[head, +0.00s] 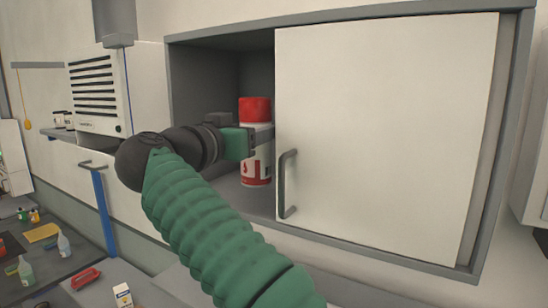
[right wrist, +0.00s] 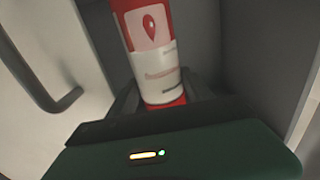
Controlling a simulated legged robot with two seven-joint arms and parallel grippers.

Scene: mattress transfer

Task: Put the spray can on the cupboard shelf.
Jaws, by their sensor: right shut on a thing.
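The spray can (head: 257,170) is white and red with a red cap. It stands upright in the open left part of the cupboard (head: 205,75), beside the sliding door's edge. My right gripper (head: 262,137) reaches in from the left and is shut around the can's upper part, below the cap. The can's base is close above or on the grey shelf (head: 236,197); I cannot tell whether it touches. In the right wrist view the can (right wrist: 158,72) sits between the dark fingers (right wrist: 165,105). My left gripper is out of view.
A white door (head: 385,130) with a grey handle (head: 287,184) covers the cupboard's right part, very near my gripper. A vented white box (head: 97,95) hangs at left. A bench below holds bottles (head: 63,244) and a red object (head: 86,278).

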